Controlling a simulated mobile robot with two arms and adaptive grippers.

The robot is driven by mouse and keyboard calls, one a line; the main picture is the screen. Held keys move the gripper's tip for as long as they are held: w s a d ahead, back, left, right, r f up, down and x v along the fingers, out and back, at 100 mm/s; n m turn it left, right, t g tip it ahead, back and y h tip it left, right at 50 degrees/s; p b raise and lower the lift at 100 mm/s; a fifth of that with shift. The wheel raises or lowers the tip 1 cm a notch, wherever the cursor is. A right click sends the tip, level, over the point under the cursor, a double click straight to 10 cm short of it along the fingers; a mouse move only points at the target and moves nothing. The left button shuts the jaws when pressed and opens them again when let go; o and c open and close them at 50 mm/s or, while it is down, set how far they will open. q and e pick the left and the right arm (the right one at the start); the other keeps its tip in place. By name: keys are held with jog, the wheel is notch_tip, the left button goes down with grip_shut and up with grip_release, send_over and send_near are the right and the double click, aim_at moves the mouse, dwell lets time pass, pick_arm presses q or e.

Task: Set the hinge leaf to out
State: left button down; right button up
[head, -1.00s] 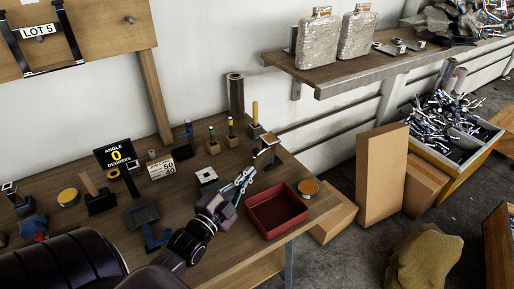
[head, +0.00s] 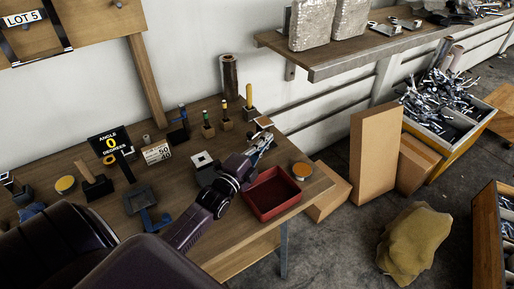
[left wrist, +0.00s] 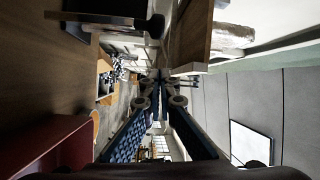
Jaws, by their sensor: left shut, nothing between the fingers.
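A small flat leaf-like plate (head: 264,122) sits on top of a dark post at the table's back right corner in the head view. I take it for the hinge leaf. My left gripper (head: 266,141) is right in front of it and hides the post and hinge joint. Whether the fingers touch it cannot be told. The left wrist view shows the shut, empty fingers (left wrist: 158,82) close up. A dark object (left wrist: 110,12) lies beyond them at the top there, perhaps the hinge's stand. My right gripper is not in view.
A white-topped block (head: 203,160) is to the left. Upright tools in wooden blocks (head: 208,131) stand behind. The front of the wooden table (head: 215,248) is clear.

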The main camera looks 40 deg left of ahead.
aim_at(250, 137)
pick_arm(q)
jog(key=a, duration=0.2)
jog(key=s+a, duration=0.1)
jog(key=shift+s+a+f+p, duration=0.1)
jog(key=shift+a+f+p, duration=0.2)
jog(key=shift+f+p, duration=0.1)
jog(key=shift+a, duration=0.1)
jog(key=shift+s+a+f, duration=0.1)
jog(key=shift+s+a, duration=0.05)
jog(key=shift+a, duration=0.7)
jog(key=shift+d, duration=0.1)
